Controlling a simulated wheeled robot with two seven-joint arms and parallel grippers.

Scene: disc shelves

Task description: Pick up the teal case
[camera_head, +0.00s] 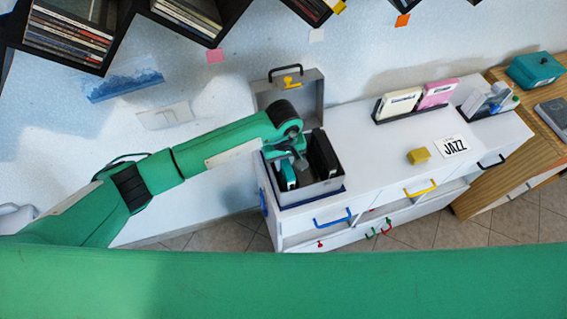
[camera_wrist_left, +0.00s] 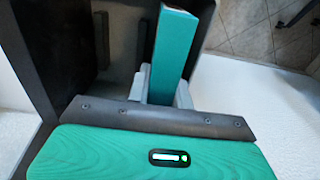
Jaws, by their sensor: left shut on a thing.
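The teal case (camera_wrist_left: 174,45) stands upright between the fingers of my left gripper (camera_wrist_left: 165,88) in the left wrist view. The gripper is shut on it. In the head view the teal case (camera_head: 288,174) is inside an open grey box (camera_head: 322,187) at the left end of the white cabinet, and my left gripper (camera_head: 291,163) reaches down into the box. A black case (camera_head: 323,153) stands in the box to the right of the teal case. The lower part of the teal case is hidden. My right gripper is not in view.
The box's raised lid (camera_head: 287,92) stands behind the gripper. Disc shelves (camera_head: 122,35) hang above on the wall.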

